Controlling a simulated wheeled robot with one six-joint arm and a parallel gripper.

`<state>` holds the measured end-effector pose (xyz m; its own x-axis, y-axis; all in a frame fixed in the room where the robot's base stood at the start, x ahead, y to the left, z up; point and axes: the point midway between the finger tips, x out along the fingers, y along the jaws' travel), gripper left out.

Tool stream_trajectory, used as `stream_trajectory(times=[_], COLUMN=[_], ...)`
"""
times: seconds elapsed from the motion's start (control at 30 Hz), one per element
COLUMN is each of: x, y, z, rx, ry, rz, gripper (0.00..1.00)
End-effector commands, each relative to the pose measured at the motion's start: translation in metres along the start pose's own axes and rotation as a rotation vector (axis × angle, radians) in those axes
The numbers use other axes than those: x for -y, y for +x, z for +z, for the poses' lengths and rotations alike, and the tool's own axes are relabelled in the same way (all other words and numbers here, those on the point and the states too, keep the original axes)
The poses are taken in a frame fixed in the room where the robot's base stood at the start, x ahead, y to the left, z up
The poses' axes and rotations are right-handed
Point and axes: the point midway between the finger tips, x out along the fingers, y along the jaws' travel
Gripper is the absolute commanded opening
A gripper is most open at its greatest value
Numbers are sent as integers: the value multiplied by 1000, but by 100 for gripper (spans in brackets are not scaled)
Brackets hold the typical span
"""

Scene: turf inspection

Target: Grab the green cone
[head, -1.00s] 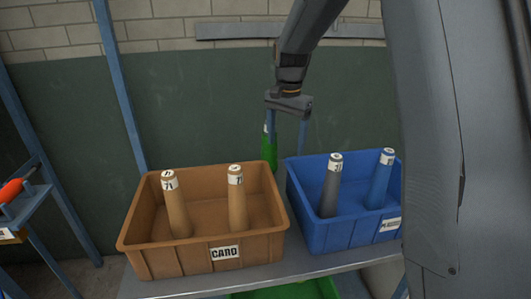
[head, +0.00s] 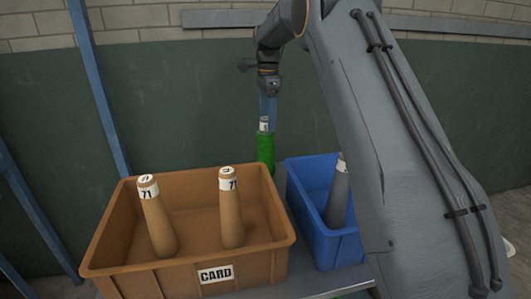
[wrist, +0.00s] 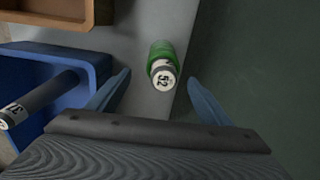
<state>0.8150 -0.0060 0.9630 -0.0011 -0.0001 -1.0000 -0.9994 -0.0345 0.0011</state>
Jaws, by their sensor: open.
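The green cone (head: 266,150) stands upright behind the two bins in the head view, with a white band near its top. In the wrist view the green cone (wrist: 162,66) shows its white top, marked 52, a little ahead of the open jaws. My gripper (head: 267,107) is above it in the head view, its fingers pointing down and close to the cone's top. In the wrist view my gripper (wrist: 158,88) is open and empty, with a blue finger on each side of the cone's line.
A blue bin (head: 318,225) with a grey cone (head: 338,195) stands to the right, partly hidden by my arm. A dark green wall (head: 190,100) rises behind.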

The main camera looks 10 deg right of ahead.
Motion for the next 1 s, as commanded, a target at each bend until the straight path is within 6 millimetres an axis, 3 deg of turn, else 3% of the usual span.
stream_trajectory(times=[0.23, 0.5, 0.77, 1.0], x=[2, 5, 5, 5], y=[20, 56, 61, 61], z=[2, 6, 6, 6], rx=[0, 0, 0, 0], ry=[-1, -1, -1, -1], rz=[0, 0, -1, -1], gripper=[73, 73, 73, 34])
